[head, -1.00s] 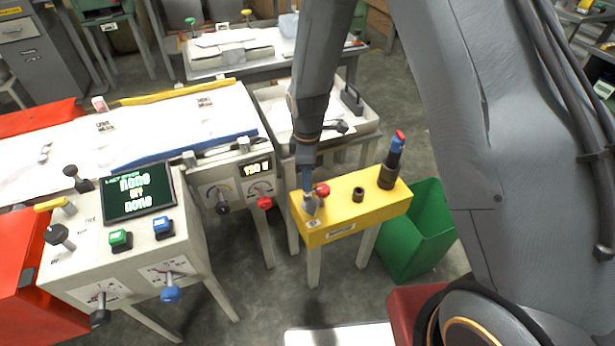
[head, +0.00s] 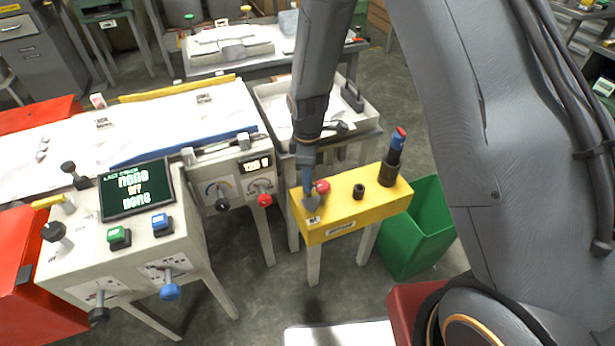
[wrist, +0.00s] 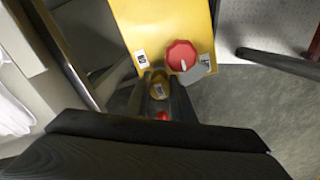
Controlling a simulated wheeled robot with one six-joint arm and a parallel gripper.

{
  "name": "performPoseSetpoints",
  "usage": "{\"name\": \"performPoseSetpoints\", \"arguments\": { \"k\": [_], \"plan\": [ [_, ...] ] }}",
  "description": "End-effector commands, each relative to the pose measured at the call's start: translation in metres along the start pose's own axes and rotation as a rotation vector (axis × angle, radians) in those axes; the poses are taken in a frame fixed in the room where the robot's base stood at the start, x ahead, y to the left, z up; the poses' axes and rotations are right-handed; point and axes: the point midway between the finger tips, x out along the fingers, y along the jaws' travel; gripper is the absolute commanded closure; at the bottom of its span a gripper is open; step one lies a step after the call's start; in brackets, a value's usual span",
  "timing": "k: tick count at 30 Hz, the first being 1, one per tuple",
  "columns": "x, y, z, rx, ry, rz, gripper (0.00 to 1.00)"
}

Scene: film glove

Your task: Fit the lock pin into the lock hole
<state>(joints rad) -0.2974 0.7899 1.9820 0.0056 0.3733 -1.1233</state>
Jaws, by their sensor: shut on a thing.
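My gripper (head: 309,188) is over the left end of the yellow block (head: 340,222). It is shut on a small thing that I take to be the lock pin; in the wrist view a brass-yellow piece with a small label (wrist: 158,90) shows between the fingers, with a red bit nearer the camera. The yellow block (wrist: 160,28) lies just beyond it. A red knob (head: 322,186) stands beside the gripper; it also shows in the wrist view (wrist: 180,54). A grey plate (wrist: 196,74) is beside it. I cannot make out the lock hole or whether the pin touches it.
A dark short socket (head: 359,193) and a tall dark post with blue and red top (head: 391,163) stand on the block to the right. A green bin (head: 428,225) is right of it. A control console (head: 120,240) stands left, and a white tray (head: 363,118) behind.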

Motion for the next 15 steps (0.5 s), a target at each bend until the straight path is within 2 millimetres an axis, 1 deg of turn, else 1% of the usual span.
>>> {"name": "performPoseSetpoints", "arguments": {
  "k": [5, 6, 9, 15],
  "plan": [
    [0.0028, 0.0, 0.0, 0.0, 0.0, 0.0, 0.99],
    [0.0023, 0.0, 0.0, 0.0, 0.0, 0.0, 0.71],
    [0.0022, -0.0001, 0.0, 0.0, 0.0, 0.0, 0.56],
    [0.0022, -0.0001, 0.0, 0.0, 0.0, 0.0, 0.56]
  ]
}}
